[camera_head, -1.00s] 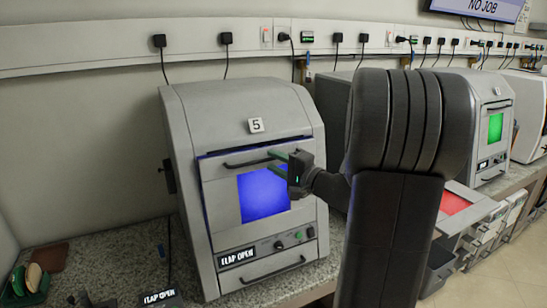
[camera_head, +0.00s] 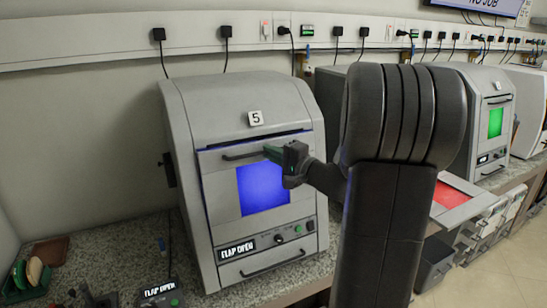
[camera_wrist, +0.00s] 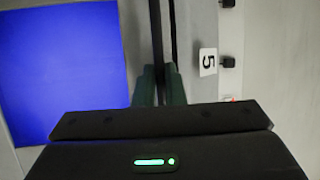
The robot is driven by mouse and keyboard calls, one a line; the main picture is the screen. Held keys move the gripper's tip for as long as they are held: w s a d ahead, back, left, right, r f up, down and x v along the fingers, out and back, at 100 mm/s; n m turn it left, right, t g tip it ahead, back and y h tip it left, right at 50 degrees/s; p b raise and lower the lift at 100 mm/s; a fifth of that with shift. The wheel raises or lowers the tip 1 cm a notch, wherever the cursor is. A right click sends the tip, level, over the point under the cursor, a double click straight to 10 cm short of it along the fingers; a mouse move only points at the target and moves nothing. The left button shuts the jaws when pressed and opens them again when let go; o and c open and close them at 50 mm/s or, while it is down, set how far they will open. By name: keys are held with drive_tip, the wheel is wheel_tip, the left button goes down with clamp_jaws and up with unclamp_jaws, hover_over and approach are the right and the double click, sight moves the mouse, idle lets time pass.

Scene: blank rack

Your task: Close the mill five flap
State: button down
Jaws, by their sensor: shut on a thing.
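Mill five (camera_head: 255,95) is a grey machine with a "5" label, which also shows in the wrist view (camera_wrist: 208,62). Its flap (camera_head: 218,190) has a blue window (camera_head: 262,188) and a dark bar handle (camera_head: 240,156) near the top. A dark gap with a blue glow shows above the flap's top edge. The mill's display (camera_head: 237,249) reads "FLAP OPEN". My gripper (camera_head: 273,153) is shut on the right part of the handle. In the wrist view, its green fingers (camera_wrist: 160,85) close around the dark handle bar (camera_wrist: 157,35). My arm hides the area right of the mill.
A second mill (camera_head: 492,115) with a green window stands to the right. A red-topped open flap (camera_head: 462,198) juts out there. A small box (camera_head: 160,292) reading "FLAP OPEN" and a green rack (camera_head: 28,275) of discs lie on the counter at the left.

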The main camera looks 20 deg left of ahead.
drive_tip(key=shift+w+a+f+b, duration=0.15)
drive_tip(key=shift+w+a+b, duration=0.45)
drive_tip(key=shift+a, duration=0.15)
drive_tip(key=shift+r, duration=0.3)
drive_tip(key=c, duration=1.5)
unclamp_jaws()
drive_tip(key=shift+w+a+f, duration=0.1)
drive_tip(key=shift+d, duration=0.2)
drive_tip(key=b+v, duration=0.3)
drive_tip(key=v, duration=1)
drive_tip(key=shift+d+f+b, duration=0.1)
drive_tip(key=shift+d+b, duration=0.2)
